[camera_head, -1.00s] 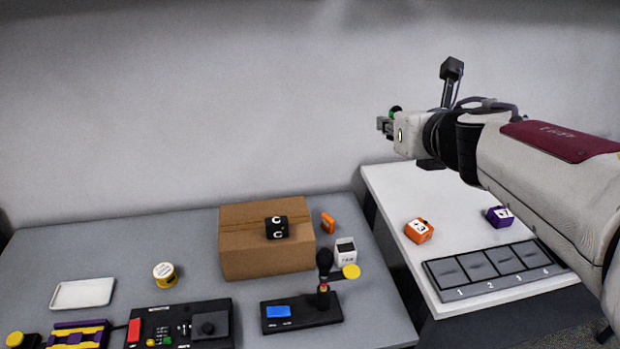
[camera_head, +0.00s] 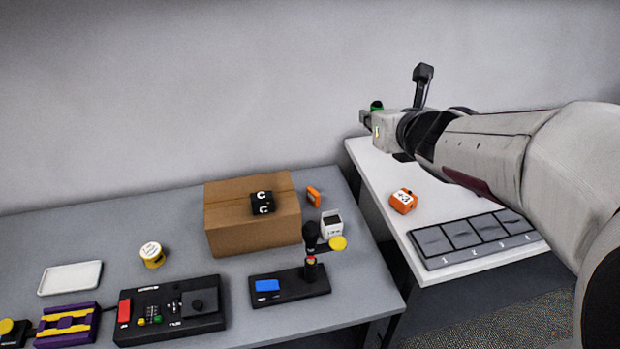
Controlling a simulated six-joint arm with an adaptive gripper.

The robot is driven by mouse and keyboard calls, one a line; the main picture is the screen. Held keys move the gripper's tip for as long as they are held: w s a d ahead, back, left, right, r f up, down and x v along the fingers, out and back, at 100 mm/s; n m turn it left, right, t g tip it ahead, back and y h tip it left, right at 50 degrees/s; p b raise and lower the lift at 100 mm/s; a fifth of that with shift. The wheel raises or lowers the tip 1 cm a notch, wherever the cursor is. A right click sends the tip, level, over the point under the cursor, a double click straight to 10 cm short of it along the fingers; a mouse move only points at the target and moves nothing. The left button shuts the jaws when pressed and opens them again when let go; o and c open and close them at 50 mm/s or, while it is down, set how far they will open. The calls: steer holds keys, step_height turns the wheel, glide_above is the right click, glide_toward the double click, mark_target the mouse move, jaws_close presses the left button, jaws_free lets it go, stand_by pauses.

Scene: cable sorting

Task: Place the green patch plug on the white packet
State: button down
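My gripper (camera_head: 366,120) is at the upper right, raised above the far end of the white table. A small green piece (camera_head: 376,105), which looks like the green patch plug, shows at its fingers and is mostly hidden by them. The gripper seems shut on it. Two things on the grey table could be the white packet: a small white box with a dark top face (camera_head: 331,223), right of the cardboard box, and a flat white tray-like piece (camera_head: 70,278) at the left. I cannot tell which is meant.
A cardboard box (camera_head: 250,230) carries a black cube (camera_head: 262,203). A black stand (camera_head: 290,287) with an upright lever, a control box (camera_head: 170,311) and a yellow tin (camera_head: 152,254) are on the grey table. The white table holds an orange cube (camera_head: 403,201) and a numbered pad (camera_head: 475,238). A gap separates the tables.

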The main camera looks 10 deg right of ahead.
steer(key=w+f, duration=0.3)
steer(key=f, duration=1.1)
steer(key=n+g+y, duration=0.3)
steer(key=n+y, duration=0.5)
steer(key=y, duration=0.1)
glide_above(332, 220)
step_height(332, 220, down, 13)
steer(key=shift+f, duration=0.1)
steer(key=shift+f, duration=3)
steer(key=shift+f, duration=0.15)
